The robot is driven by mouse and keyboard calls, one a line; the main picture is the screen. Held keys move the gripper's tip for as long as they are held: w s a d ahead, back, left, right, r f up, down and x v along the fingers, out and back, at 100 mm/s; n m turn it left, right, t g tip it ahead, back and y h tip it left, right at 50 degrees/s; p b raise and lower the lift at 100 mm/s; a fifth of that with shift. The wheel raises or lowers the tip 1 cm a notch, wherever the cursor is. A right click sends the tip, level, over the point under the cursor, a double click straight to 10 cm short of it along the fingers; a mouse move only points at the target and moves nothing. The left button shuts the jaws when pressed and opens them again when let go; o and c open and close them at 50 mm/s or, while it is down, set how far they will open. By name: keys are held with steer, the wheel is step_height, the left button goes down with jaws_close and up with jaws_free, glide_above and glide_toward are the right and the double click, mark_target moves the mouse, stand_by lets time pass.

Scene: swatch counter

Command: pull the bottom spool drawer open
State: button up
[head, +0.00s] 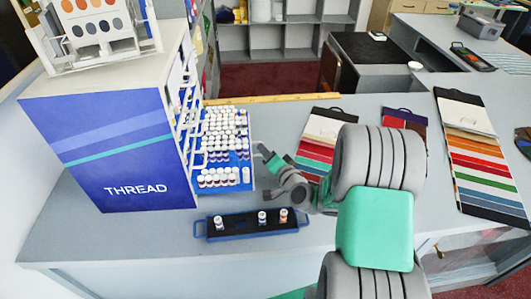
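The blue thread cabinet (110,150) stands on the left of the counter, its drawer fronts facing right. A low drawer, seemingly the bottom one, is pulled well out. Its blue tray (246,160) holds rows of small spools (222,150), and its pale front edge (253,170) faces my arm. The closed drawers above show as pale fronts and rails (187,100). My gripper (264,168) is just right of the open drawer's front edge, close to it. I cannot tell whether it touches the drawer or how far its fingers are apart.
A dark blue tray (240,228) with 3 spools lies in front of the open drawer. A yellow ruler (270,99) lies behind it. Fabric swatch cards (322,140) lie behind my arm, with a larger one (478,150) at right. A display rack (92,30) stands on the cabinet.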

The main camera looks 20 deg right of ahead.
steer(key=b+v, duration=0.1)
steer(key=v, duration=0.6)
steer(key=shift+b, duration=0.3)
steer(key=shift+a, duration=0.1)
steer(key=shift+c, duration=0.2)
